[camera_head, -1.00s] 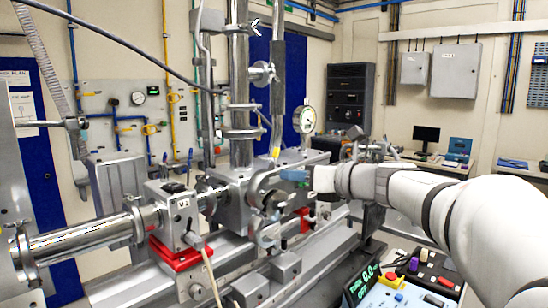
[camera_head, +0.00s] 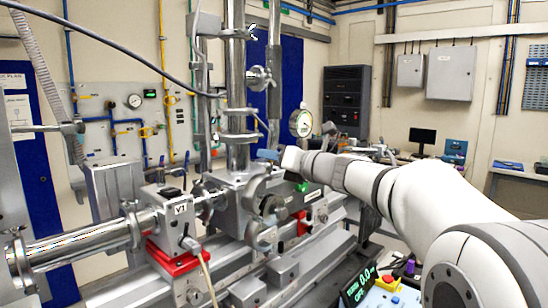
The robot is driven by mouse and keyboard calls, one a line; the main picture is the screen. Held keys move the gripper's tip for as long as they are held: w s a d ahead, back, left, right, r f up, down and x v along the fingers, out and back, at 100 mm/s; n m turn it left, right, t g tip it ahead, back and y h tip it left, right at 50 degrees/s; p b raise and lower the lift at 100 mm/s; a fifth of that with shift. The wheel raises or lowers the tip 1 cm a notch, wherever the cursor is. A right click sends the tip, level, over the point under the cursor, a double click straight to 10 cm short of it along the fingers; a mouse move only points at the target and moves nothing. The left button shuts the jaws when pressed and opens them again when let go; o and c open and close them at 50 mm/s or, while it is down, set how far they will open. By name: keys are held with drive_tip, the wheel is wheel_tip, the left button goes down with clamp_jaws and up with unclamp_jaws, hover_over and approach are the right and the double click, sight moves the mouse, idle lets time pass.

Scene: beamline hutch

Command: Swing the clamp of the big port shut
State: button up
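The clamp of the big port (camera_head: 252,235) is a grey curved metal band on the front of the grey chamber block. Its curved parts stand out toward the left of the round port (camera_head: 274,207), with a gap between them, so it looks open. My gripper (camera_head: 266,155) has bluish fingertips and is above the clamp, in front of the chamber's upper part. The fingertips look apart from the band, though the depth is hard to judge. They are seen side-on and small, so their opening does not show.
The V1 valve block (camera_head: 178,217) on a red base and a steel pipe (camera_head: 80,250) are at the left. A vertical steel column (camera_head: 237,100) and a dial gauge (camera_head: 300,122) rise behind my gripper. A control panel (camera_head: 385,290) is at the lower right.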

clamp_jaws()
drive_tip(key=shift+d, duration=0.1)
idle(0.6)
drive_tip(key=w+d+f+m+p, duration=0.3)
drive_tip(key=f+m+p, duration=0.3)
drive_tip(key=p, duration=0.1)
drive_tip(key=w+d+f+m+p, duration=0.3)
drive_tip(key=f+m+p, duration=0.4)
idle(0.3)
drive_tip(key=shift+f, duration=0.1)
unclamp_jaws()
idle(0.4)
